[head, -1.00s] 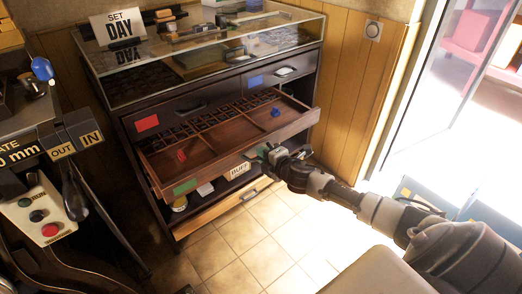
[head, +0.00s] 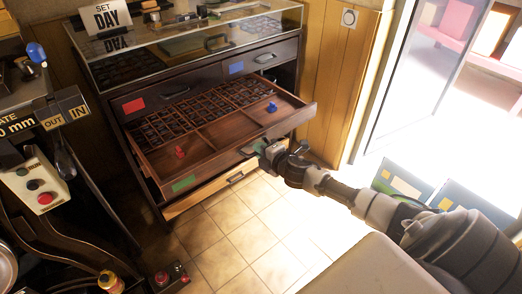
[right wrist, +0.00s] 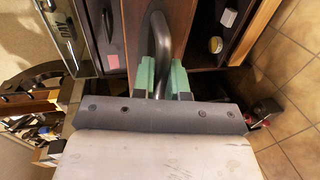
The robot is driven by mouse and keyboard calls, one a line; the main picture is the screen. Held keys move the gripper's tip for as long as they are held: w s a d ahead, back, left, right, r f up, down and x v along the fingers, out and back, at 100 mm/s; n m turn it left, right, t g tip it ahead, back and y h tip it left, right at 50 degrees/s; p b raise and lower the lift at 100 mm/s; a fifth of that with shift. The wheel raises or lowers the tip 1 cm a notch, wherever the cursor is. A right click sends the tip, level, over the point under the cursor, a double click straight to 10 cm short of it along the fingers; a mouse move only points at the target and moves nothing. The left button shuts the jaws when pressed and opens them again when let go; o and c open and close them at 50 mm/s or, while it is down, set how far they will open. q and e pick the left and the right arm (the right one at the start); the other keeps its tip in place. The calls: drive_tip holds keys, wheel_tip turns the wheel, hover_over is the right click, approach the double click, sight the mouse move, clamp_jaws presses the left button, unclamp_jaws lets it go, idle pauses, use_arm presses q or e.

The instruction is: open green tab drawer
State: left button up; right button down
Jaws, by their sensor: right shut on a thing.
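The green tab drawer (head: 215,166) is pulled well out of the dark cabinet, with its green tab (head: 184,183) at the left of its front. Its inside shows a grid of small compartments at the back and larger bays in front, holding a red piece (head: 180,152) and a blue piece (head: 271,107). My right gripper (head: 260,147) is at the drawer front. In the right wrist view its pale green fingers (right wrist: 163,78) are closed around the curved metal handle (right wrist: 159,30). My left gripper is not in view.
A drawer with a red tab (head: 134,105) and one with a blue tab (head: 237,68) are shut above. A light wooden drawer (head: 213,192) is below. A control box (head: 34,182) stands at left. Tiled floor (head: 240,230) lies clear in front.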

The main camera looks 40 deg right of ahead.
drive_tip(key=c, duration=1.2)
unclamp_jaws()
drive_tip(key=shift+s, duration=0.25)
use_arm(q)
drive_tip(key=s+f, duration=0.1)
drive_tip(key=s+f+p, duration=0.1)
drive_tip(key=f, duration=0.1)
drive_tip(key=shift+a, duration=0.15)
use_arm(e)
drive_tip(key=v, duration=1)
drive_tip(key=shift+s+d+r, duration=0.1)
drive_tip(key=shift+d, duration=0.05)
